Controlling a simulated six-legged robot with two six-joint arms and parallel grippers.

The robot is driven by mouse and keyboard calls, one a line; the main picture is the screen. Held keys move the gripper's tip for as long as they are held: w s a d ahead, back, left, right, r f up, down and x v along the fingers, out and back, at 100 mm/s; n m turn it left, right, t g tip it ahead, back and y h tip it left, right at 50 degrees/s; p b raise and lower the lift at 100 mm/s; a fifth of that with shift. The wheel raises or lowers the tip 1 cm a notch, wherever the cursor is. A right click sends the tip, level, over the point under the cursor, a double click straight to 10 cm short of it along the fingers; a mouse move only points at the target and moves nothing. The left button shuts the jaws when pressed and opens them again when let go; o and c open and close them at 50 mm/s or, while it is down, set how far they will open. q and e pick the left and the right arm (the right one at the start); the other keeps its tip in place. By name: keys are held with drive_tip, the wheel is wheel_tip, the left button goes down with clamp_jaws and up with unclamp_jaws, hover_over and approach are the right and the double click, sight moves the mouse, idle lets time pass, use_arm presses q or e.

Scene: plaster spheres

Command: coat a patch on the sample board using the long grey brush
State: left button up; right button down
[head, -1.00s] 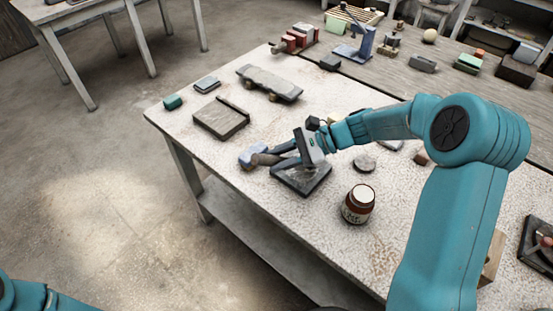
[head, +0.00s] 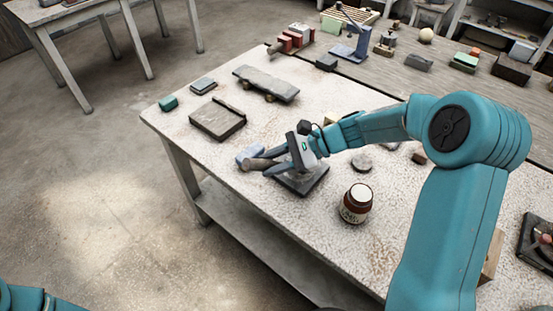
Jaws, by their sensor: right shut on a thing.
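My right gripper (head: 276,164) reaches in from the right, low over the near part of the speckled table. It is shut on the long grey brush (head: 257,164), whose visible end sticks out to the left of the fingers. The rest of the brush is hidden by the gripper. The sample board (head: 311,184), a dark square slab, lies flat just below and right of the fingers, partly covered by the gripper. I cannot tell whether the brush touches it. My left gripper is out of view.
A brown jar with a white lid (head: 355,203) stands right of the board. A shallow square tray (head: 217,121) and a grey wheeled board (head: 265,83) lie farther back. The front left tabletop is clear.

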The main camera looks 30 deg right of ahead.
drive_tip(key=shift+s+a, duration=0.2)
drive_tip(key=shift+a, duration=0.25)
drive_tip(key=shift+w+d+p, duration=0.3)
drive_tip(key=shift+w+d, duration=0.05)
drive_tip(key=shift+d, duration=0.5)
drive_tip(key=shift+w+d+p, duration=0.3)
drive_tip(key=shift+w+d, duration=0.05)
drive_tip(key=shift+d, duration=0.45)
drive_tip(key=shift+w+d, duration=0.2)
drive_tip(key=shift+d, duration=0.3)
drive_tip(key=shift+a+r, duration=0.1)
drive_tip(key=shift+a, duration=0.05)
drive_tip(key=shift+s+a+r+p, duration=0.15)
drive_tip(key=shift+s+a+r, duration=0.15)
drive_tip(key=shift+a, duration=0.2)
drive_tip(key=shift+s+a+r+p, duration=0.2)
drive_tip(key=shift+a+r, duration=0.15)
drive_tip(key=shift+a, duration=0.15)
drive_tip(key=shift+d, duration=0.1)
drive_tip(key=shift+w, duration=0.1)
